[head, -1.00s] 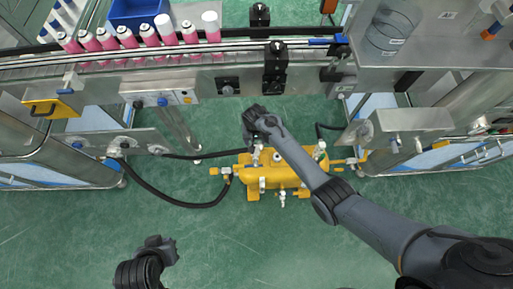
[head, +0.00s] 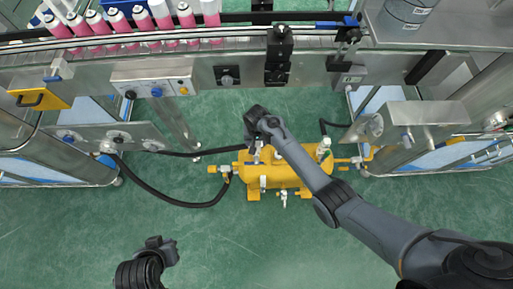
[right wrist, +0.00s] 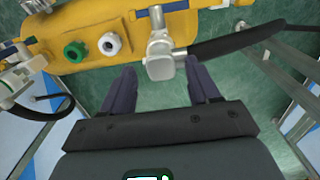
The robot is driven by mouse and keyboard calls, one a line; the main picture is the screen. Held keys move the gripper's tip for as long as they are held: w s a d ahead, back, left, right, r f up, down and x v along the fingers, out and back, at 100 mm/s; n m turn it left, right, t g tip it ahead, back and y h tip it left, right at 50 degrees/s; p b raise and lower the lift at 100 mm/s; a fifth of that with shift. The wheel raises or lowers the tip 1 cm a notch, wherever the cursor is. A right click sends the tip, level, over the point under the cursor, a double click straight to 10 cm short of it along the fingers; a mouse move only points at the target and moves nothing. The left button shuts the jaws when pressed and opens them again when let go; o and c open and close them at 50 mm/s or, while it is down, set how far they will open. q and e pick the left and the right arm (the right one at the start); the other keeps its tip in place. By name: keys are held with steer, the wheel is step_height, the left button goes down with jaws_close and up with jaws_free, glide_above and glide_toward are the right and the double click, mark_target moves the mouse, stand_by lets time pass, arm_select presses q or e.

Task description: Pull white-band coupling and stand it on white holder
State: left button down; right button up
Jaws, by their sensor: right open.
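A silver coupling (right wrist: 160,62) on a black hose sits at the yellow tank (right wrist: 55,25), between the two fingers of my right gripper (right wrist: 160,77) in the right wrist view. The fingers are apart on either side, open, not visibly gripping it. A white band on it cannot be made out. A white ring-topped holder (right wrist: 110,43) stands on the tank beside a green-topped one (right wrist: 75,52). In the head view my right gripper (head: 256,118) is at the tank's far edge, and its fingertips are hard to see. My left gripper (head: 162,245) hangs over the floor at lower left.
A conveyor with pink and white cans (head: 120,22) runs along the top. The black hose (head: 175,200) loops at left, and another fitting with a hose (right wrist: 22,85) stands at the tank's other end. Steel machines stand on both sides. The green floor in front is clear.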

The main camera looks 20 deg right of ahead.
mark_target(256, 144)
steer(key=shift+f+b, duration=0.7)
steer(key=shift+f, duration=0.85)
steer(key=shift+p, duration=0.3)
stand_by(0.4)
jaws_close()
stand_by(0.4)
steer(key=shift+r+p, duration=0.15)
steer(key=shift+p, duration=0.2)
